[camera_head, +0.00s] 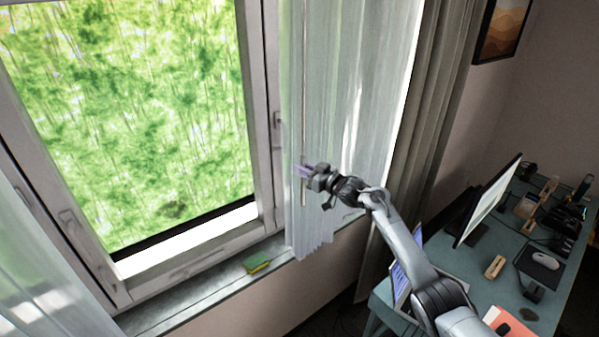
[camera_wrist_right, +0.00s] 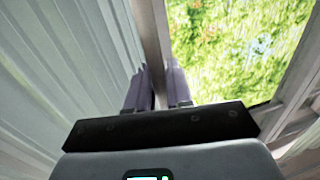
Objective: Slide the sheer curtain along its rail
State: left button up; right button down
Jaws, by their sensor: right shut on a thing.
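The sheer curtain (camera_head: 345,90) hangs in pale folds over the right part of the window; its folds also fill the left of the right wrist view (camera_wrist_right: 65,60). A thin pull rod (camera_head: 304,90) hangs upright along the curtain's left edge. My right gripper (camera_head: 304,171) is shut on this rod near its lower end. In the right wrist view, the rod (camera_wrist_right: 150,35) runs between the two purple fingers of the gripper (camera_wrist_right: 157,85). The rail is out of view above. My left gripper is not in view.
A second sheer curtain (camera_head: 35,275) hangs at the lower left. A thicker grey curtain (camera_head: 432,95) hangs to the right. A green and yellow sponge (camera_head: 257,263) lies on the windowsill (camera_head: 190,297). A desk (camera_head: 510,245) with a monitor (camera_head: 487,203) stands at right.

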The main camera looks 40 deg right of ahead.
jog(key=c, duration=1.2)
grip_release()
jog(key=s, duration=0.3)
jog(key=s+d+b, duration=0.1)
jog(key=s, duration=0.6)
jog(key=shift+s+d+b, duration=0.2)
jog(key=shift+s+b, duration=0.15)
